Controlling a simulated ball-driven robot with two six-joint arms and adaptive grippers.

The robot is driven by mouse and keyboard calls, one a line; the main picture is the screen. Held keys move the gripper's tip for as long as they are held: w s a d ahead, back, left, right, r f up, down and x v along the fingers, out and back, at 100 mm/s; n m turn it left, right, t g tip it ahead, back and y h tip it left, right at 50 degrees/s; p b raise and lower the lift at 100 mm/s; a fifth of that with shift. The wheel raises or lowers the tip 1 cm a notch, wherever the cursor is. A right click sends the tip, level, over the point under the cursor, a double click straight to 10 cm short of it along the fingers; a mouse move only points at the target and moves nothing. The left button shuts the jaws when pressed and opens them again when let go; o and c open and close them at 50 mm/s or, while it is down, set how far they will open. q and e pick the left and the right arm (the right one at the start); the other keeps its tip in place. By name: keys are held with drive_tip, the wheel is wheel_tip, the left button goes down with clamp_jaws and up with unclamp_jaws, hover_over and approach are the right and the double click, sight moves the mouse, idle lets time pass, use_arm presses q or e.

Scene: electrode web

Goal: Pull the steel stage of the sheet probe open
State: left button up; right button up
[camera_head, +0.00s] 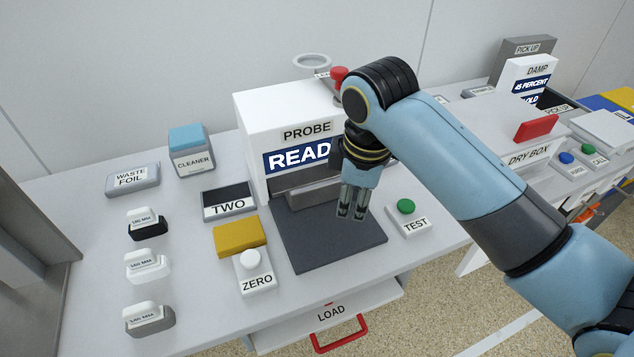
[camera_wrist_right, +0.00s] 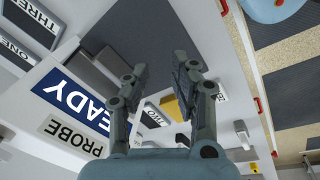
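The sheet probe (camera_head: 258,122) is a white box marked PROBE, with a blue READY panel, at the middle of the bench. A grey steel piece (camera_head: 305,194), which looks like its stage, sits low at the box's front, partly hidden behind my right gripper. A dark grey flat plate (camera_head: 325,240) lies in front of it. My right gripper (camera_head: 351,212) points down over the plate's right side, just in front of the box. In the right wrist view its fingers (camera_wrist_right: 160,75) stand apart with nothing between them. Whether they touch the steel piece I cannot tell. My left gripper is not in view.
A green TEST button (camera_head: 406,206) stands right of the plate. A white ZERO button (camera_head: 250,259) and a yellow block (camera_head: 239,237) stand left. A LOAD drawer with a red handle (camera_head: 338,337) is below the bench front. The dry box (camera_head: 500,140) is at right.

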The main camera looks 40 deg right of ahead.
sight(317, 185)
drive_tip(key=w+d+r+n+g, duration=0.2)
drive_tip(key=w+n, duration=0.5)
drive_tip(key=w, duration=0.6)
drive_tip(key=shift+y, duration=0.3)
drive_tip(key=f, duration=1)
drive_tip(key=shift+s+a, duration=0.25)
drive_tip(key=shift+s, duration=0.05)
drive_tip(key=shift+c, duration=0.3)
clamp_jaws()
